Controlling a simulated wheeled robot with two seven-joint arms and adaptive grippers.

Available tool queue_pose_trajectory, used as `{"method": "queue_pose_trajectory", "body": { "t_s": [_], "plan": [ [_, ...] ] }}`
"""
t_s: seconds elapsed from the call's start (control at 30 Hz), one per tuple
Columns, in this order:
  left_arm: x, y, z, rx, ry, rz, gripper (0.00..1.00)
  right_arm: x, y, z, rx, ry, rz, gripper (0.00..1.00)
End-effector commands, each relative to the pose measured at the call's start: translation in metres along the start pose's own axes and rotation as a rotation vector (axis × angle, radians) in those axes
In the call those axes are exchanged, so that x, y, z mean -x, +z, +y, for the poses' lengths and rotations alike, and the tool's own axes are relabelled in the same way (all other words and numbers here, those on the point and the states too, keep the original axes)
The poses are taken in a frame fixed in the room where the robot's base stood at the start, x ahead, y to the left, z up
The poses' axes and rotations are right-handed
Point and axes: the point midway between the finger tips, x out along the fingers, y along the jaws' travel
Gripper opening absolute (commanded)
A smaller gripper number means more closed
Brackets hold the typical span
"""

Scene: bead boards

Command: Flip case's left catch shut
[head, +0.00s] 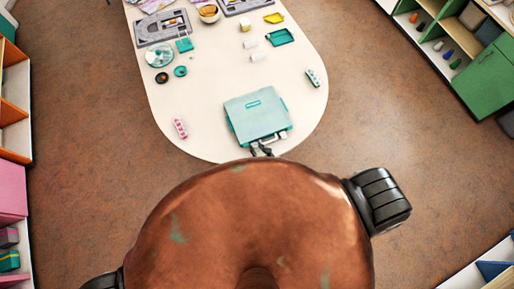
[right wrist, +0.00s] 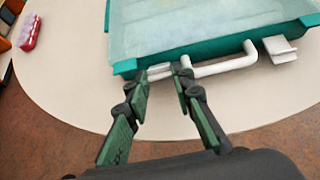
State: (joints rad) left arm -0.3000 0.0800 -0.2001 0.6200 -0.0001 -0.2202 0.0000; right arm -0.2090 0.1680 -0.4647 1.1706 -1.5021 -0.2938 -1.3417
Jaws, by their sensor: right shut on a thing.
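The teal case (head: 255,112) lies closed on the near end of the pale table. In the right wrist view its front edge (right wrist: 205,47) shows at the top, with a white handle (right wrist: 228,67) in the middle. The right catch (right wrist: 279,49) sticks out from the front edge. The left catch (right wrist: 159,72) is between the fingertips of my right gripper (right wrist: 162,75), which is shut on it and partly hides it. My right gripper also shows small at the case's front edge in the head view (head: 262,150). My left gripper is not in view.
A pink bead box (head: 180,128) is left of the case and another small box (head: 313,78) is right of it. A teal tray (head: 280,37), white cups and grey boards are farther back on the table (head: 215,85). The table's near edge is close to my gripper.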

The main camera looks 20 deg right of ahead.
Motion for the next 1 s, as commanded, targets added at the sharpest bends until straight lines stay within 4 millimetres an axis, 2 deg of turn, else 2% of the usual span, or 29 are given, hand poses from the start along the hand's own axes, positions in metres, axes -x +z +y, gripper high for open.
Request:
{"method": "queue_pose_trajectory", "body": {
  "t_s": [0.27, 0.3, 0.4, 0.77, 0.87, 1.0],
  "plan": [
    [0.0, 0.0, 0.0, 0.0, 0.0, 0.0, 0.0, -0.001, 0.002, -0.001, 0.0, -0.001, -0.002, 0.0],
    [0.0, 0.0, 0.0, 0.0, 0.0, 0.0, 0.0, -0.001, 0.002, -0.001, 0.0, -0.001, -0.002, 0.24],
    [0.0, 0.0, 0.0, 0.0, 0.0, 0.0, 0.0, 0.0, 0.001, -0.001, 0.0, -0.001, -0.002, 0.3],
    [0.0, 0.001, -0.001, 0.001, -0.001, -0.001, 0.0, 0.006, 0.0, 0.0, -0.001, 0.0, -0.001, 0.3],
    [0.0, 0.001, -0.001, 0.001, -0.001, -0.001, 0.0, 0.019, -0.001, 0.0, -0.004, 0.0, 0.0, 0.3],
    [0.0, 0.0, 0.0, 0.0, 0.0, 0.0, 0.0, 0.047, -0.001, 0.0, -0.002, 0.0, 0.0, 0.3]
  ]
}}
